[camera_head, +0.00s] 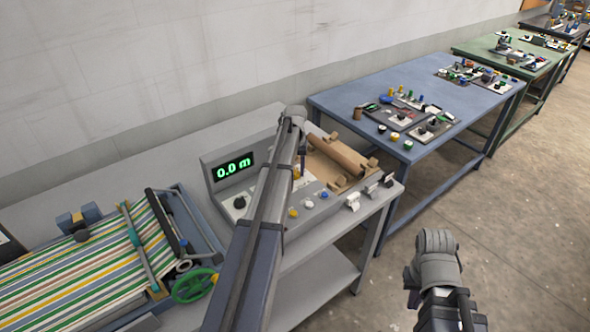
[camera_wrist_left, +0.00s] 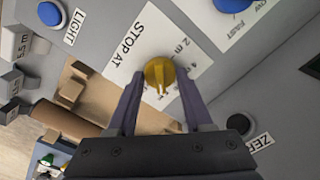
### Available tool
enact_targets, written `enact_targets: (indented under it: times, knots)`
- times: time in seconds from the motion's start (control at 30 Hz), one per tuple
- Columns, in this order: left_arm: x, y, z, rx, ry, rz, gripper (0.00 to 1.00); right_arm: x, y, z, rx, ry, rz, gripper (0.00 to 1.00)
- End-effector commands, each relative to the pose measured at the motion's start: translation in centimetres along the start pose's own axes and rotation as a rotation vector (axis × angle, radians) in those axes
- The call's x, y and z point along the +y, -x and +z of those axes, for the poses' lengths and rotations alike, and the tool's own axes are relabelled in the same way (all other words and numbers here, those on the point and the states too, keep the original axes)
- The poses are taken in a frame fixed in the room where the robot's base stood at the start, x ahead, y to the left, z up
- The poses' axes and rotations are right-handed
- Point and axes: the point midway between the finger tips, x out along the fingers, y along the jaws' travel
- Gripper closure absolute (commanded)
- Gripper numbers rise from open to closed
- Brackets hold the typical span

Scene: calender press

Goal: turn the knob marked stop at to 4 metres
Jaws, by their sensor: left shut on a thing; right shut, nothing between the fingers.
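The yellow stop-at knob (camera_wrist_left: 158,73) sits on a white label plate (camera_wrist_left: 143,38) reading STOP AT, with 2 m and 4 m marks to its right in the left wrist view. A ridge on the knob points down in that view; I cannot tell which mark it indicates. My left gripper (camera_wrist_left: 159,78) is shut on the knob, one finger on each side. In the head view my left gripper (camera_head: 302,165) reaches down to the machine panel, and my arm hides part of it. The green display (camera_head: 234,168) reads 0.0 m. My right gripper (camera_head: 460,312) is shut and empty over the floor.
A blue button (camera_wrist_left: 50,13) marked LIGHT and a black knob (camera_wrist_left: 239,123) lie near the stop-at knob. A striped-cloth machine (camera_head: 85,262) stands left. A blue table (camera_head: 350,97) with boards stands right.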

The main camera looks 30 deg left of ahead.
Motion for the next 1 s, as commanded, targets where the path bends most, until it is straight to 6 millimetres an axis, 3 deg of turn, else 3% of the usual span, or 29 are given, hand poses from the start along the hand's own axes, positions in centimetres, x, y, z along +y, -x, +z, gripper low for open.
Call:
enact_targets:
  times: [1.0]
  knots:
    - [0.00,-0.01,0.04,-0.001,0.964,0.000,1.00,0.00,-0.01,0.00,0.000,0.000,0.000,1.00]
